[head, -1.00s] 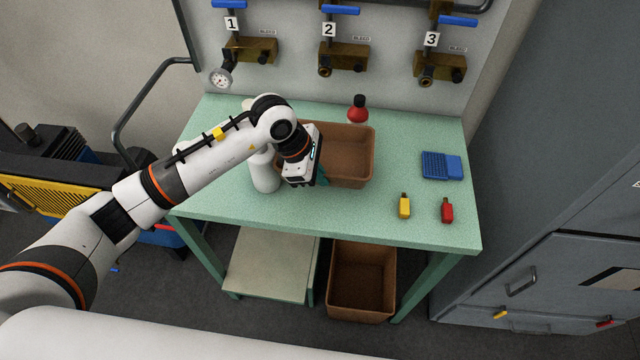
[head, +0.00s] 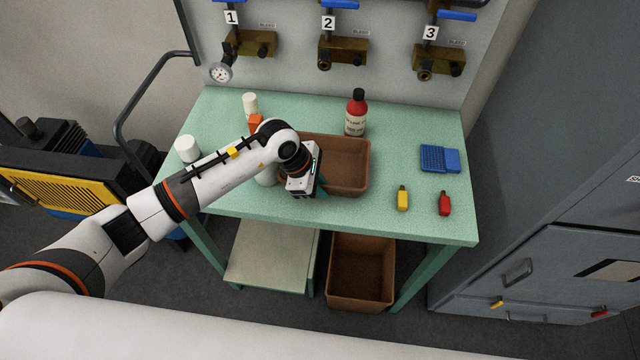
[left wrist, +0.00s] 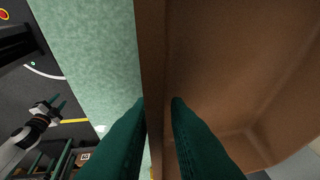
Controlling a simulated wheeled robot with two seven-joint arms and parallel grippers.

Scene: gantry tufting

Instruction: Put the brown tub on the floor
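The brown tub (head: 366,165) is an open box at the middle of the green table, in front of the red bottle. My left gripper (head: 318,190) is at its near left wall. In the left wrist view, the tub's wall (left wrist: 152,50) runs between my two teal fingers (left wrist: 158,104), one inside and one outside. Whether the tub's bottom touches the table is hidden. My right gripper (left wrist: 57,103) shows small in the left wrist view, away from the tub, its fingers apart and empty.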

